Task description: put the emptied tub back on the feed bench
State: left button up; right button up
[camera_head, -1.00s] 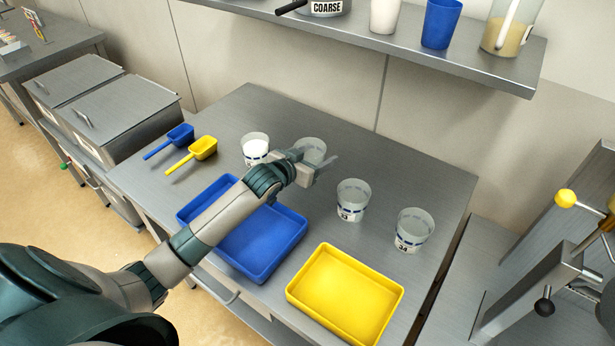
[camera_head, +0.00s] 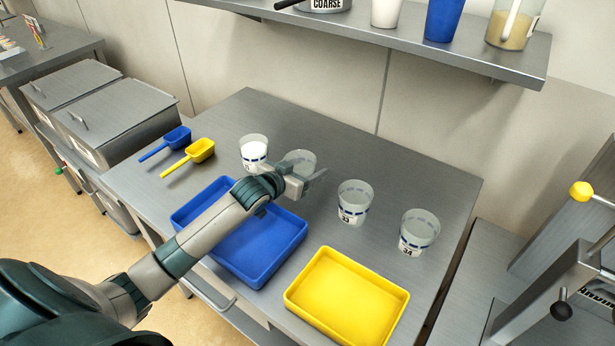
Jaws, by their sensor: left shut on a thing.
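The clear tub (camera_head: 301,160) is at my left gripper (camera_head: 308,183), between the tub with white contents and the tub marked 33. My left gripper is shut on it. The tub looks empty and about upright; its lower part is hidden behind the gripper. I cannot tell whether its base touches the grey metal feed bench (camera_head: 330,137). My right gripper is not in view.
The tub with white contents (camera_head: 254,151) stands to the left, and tubs 33 (camera_head: 354,203) and 34 (camera_head: 418,233) to the right. A blue tray (camera_head: 262,268) lies beneath my forearm, with a yellow tray (camera_head: 347,300) beside it. Blue (camera_head: 176,137) and yellow (camera_head: 201,150) scoops lie left.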

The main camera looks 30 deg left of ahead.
aim_at(300, 173)
pick_arm(q)
jog(key=shift+f+b, duration=0.45)
jog(key=shift+f, duration=0.3)
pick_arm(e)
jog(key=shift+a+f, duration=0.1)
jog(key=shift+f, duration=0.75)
pick_arm(q)
jog(key=shift+f, duration=0.15)
jog(key=o, duration=1.3)
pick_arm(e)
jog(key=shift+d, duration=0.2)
pick_arm(q)
jog(key=shift+s+r, duration=0.25)
jog(key=shift+s, duration=0.15)
jog(key=b+v, duration=0.1)
jog(key=v, duration=0.3)
jog(key=shift+s+a, duration=0.1)
jog(key=shift+s, duration=0.25)
jog(key=v, duration=0.6)
jog(key=shift+s+r+b, duration=0.1)
jog(key=shift+r+b, duration=0.1)
jog(key=shift+b, duration=0.2)
jog(key=shift+s, duration=0.1)
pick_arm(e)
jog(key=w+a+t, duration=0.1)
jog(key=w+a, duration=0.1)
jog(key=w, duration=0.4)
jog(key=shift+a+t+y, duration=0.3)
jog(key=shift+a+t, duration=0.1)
